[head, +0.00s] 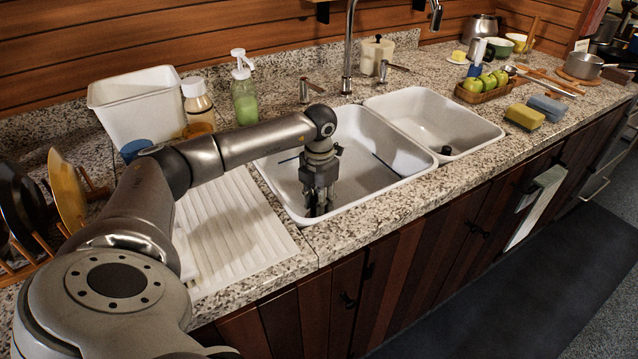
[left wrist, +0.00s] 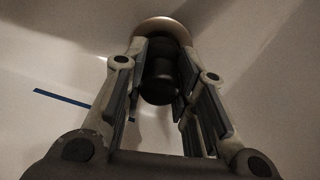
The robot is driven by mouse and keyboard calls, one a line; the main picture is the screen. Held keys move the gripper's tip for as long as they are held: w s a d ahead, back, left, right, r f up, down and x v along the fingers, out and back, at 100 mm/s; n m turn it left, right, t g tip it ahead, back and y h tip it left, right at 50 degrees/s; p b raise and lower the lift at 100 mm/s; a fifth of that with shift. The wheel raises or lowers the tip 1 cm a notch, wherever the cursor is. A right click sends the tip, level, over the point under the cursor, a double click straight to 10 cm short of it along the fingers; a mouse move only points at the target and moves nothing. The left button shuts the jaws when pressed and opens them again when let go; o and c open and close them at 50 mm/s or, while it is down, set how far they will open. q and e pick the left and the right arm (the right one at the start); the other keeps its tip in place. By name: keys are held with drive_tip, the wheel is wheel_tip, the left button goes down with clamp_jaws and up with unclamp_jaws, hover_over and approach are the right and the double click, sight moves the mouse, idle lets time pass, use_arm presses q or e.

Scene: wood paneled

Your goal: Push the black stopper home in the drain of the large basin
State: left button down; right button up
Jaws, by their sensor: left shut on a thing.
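The large basin (head: 352,122) is the white left-hand sink in the head view. My left gripper (head: 317,208) reaches down into it near its front left. In the left wrist view the gripper (left wrist: 163,55) is shut on the black stopper (left wrist: 160,78), which sits between the two fingers. The round metal drain rim (left wrist: 163,28) shows just beyond the stopper, lined up with it. I cannot tell how deep the stopper sits in the drain. In the head view my gripper hides the stopper and drain. My right gripper is not in view.
The faucet (head: 349,50) stands behind the basins. A smaller basin (head: 420,108) on the right holds a small black object (head: 446,150). A ribbed drainboard (head: 235,230) lies to the left. A thin blue strip (left wrist: 65,103) shows on the large basin's surface.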

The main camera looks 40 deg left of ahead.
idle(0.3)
use_arm(q)
drive_tip(key=shift+f+b, duration=0.6)
drive_tip(key=shift+f, duration=0.6)
drive_tip(key=shift+d+f+b, duration=0.25)
drive_tip(key=shift+f+b, duration=0.15)
drive_tip(key=shift+f, duration=0.25)
drive_tip(key=shift+r, duration=0.1)
drive_tip(key=shift+a+r+p, duration=0.1)
drive_tip(key=shift+r+p, duration=0.7)
drive_tip(key=shift+r, duration=0.45)
drive_tip(key=shift+a, duration=0.1)
drive_tip(key=shift+p, duration=0.45)
idle(0.6)
